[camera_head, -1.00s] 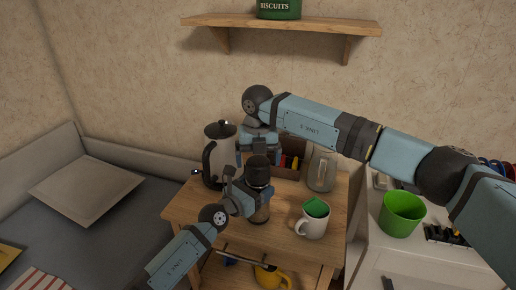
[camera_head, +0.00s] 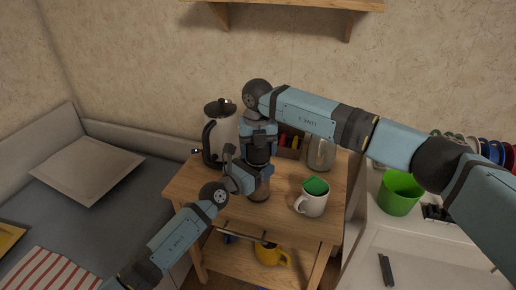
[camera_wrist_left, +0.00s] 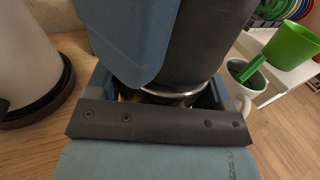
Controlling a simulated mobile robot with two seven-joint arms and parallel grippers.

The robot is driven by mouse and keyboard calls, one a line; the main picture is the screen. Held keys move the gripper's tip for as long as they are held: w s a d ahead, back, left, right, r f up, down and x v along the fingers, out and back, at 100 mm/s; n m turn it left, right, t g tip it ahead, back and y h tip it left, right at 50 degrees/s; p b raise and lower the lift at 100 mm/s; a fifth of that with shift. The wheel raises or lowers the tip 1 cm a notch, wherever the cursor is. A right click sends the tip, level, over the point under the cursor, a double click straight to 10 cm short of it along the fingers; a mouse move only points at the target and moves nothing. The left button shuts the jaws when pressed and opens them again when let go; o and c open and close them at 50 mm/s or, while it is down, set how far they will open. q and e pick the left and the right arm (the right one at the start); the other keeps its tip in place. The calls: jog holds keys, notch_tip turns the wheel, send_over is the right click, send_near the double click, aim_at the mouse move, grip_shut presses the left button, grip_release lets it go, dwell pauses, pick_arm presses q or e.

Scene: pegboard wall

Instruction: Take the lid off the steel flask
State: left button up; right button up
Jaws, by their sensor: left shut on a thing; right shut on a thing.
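The steel flask (camera_head: 261,190) stands upright on the wooden side table, with its dark lid (camera_head: 258,160) on top. My left gripper (camera_head: 254,180) is shut on the flask's body from the front left. My right gripper (camera_head: 258,148) points down from above and is shut on the lid. In the left wrist view the black lid (camera_wrist_left: 208,45) and a bright steel ring (camera_wrist_left: 175,92) below it show close up, with a blue finger of my right gripper (camera_wrist_left: 135,45) against the lid. The grippers hide much of the flask.
A pale kettle with a black handle (camera_head: 220,135) stands close on the left. A glass jar (camera_head: 322,153), a small crate of coloured things (camera_head: 288,153) and a white mug (camera_head: 312,204) holding something green are on the right. A green bucket (camera_head: 400,193) stands on the white counter.

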jog(key=n, duration=0.9)
jog(key=shift+r, duration=0.2)
jog(key=shift+r, duration=0.95)
jog(key=shift+r, duration=2)
pick_arm(q)
jog(key=o, duration=1.7)
